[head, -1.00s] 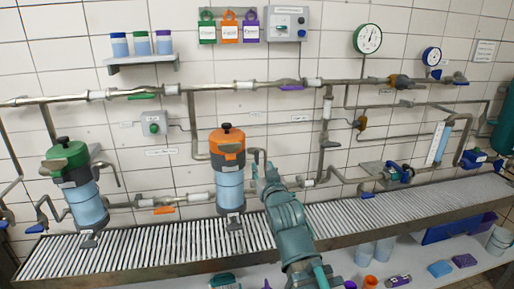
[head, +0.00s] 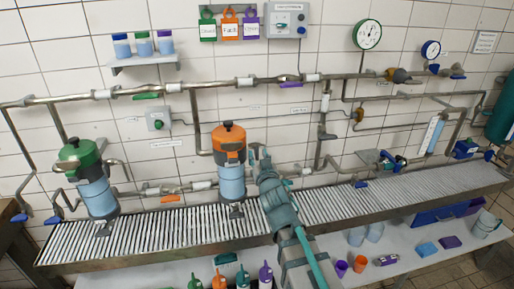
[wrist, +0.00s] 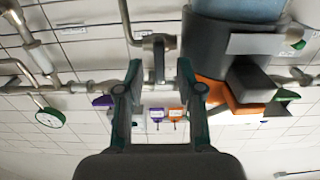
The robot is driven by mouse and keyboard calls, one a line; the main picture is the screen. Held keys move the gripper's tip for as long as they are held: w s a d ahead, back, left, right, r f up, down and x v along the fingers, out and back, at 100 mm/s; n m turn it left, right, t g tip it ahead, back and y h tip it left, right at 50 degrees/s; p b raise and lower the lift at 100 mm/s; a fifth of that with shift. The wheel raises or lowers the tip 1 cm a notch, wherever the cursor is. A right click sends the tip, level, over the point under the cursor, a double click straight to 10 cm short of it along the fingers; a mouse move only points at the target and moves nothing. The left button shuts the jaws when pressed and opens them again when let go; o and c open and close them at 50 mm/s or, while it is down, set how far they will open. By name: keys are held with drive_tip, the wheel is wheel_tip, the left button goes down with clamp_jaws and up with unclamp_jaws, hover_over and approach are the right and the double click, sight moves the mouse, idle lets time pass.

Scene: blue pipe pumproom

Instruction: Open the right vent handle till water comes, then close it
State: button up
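The right canister (head: 231,180) has an orange lid (head: 229,138) with a black knob and a pale blue body. A bent grey vent pipe (head: 254,150) shows at its right side. My gripper (head: 262,160) is at that pipe, right of the canister, and hides most of it. In the wrist view, which looks upside down, my gripper (wrist: 160,75) has its two fingers apart. A grey pipe piece (wrist: 159,50) shows between them; I cannot tell whether it is the vent handle or whether they touch it. The orange lid (wrist: 228,97) is right of the fingers. I see no water flowing.
The left canister (head: 97,195) with a green lid stands on the ribbed grating (head: 150,240). Wall pipes (head: 215,85) run behind both canisters. Bottles (head: 243,280) and cups stand on the lower shelf. The grating right of my arm is mostly clear.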

drive_tip(key=shift+x, duration=1.35)
clamp_jaws()
